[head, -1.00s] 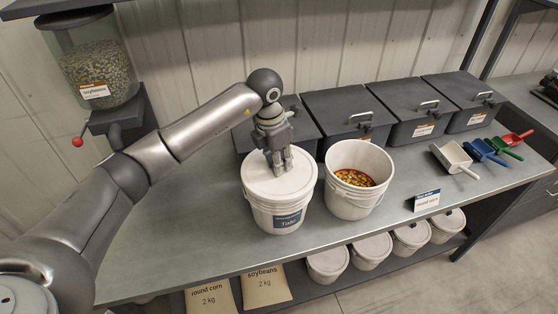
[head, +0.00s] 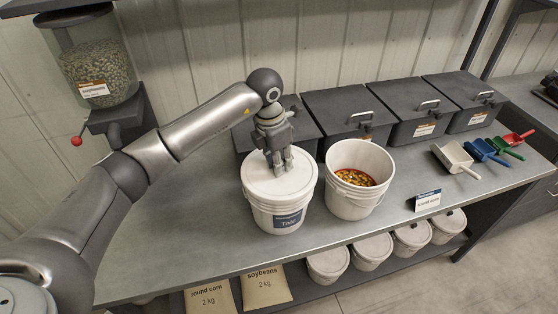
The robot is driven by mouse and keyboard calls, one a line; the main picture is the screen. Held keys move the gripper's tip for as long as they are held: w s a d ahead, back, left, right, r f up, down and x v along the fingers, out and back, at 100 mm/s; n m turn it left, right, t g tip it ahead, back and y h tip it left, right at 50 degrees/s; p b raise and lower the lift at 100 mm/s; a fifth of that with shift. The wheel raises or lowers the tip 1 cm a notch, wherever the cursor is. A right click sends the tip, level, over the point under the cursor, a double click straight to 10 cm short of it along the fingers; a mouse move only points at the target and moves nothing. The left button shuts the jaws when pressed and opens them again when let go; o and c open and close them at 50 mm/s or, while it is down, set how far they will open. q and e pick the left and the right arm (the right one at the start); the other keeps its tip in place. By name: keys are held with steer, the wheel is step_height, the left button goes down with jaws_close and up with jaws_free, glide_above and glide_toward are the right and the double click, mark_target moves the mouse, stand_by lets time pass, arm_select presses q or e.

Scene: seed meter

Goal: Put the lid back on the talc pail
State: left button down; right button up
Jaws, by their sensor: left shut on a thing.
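The talc pail (head: 280,219) is a white bucket with a dark blue label, standing upright on the grey bench. Its white lid (head: 254,181) lies over the pail's mouth and looks level; I cannot tell whether it is pressed fully down. My left gripper (head: 279,170) points down at the middle of the lid from above. It is shut on the lid's knob, which the fingers mostly hide. My right gripper is not in view.
An open white pail (head: 342,200) with colourful contents stands close to the talc pail's right. Dark lidded bins (head: 405,112) line the back. A soybean hopper (head: 98,72) stands at the left.

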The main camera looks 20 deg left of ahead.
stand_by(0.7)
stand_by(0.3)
arm_select(q)
steer(key=c, duration=1.2)
jaws_free()
steer(key=shift+o, duration=0.3)
steer(key=o, duration=0.4)
steer(key=shift+r+p, duration=1.45)
steer(key=shift+r, duration=2.05)
